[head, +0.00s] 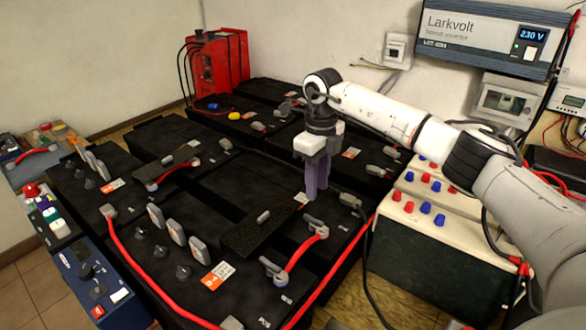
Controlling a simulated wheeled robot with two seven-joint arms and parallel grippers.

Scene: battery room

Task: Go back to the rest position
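My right gripper (317,188) hangs from my white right arm, which comes in from the right. I cannot tell whether the tips touch the battery top. My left gripper is not in view.
Black batteries with terminals fill the middle, with a red cable (133,262) along the front left. A red charger (217,72) stands behind. A cream-topped battery (424,227) with red and blue caps stands under my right arm. A Larkvolt inverter (488,38) hangs on the wall.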

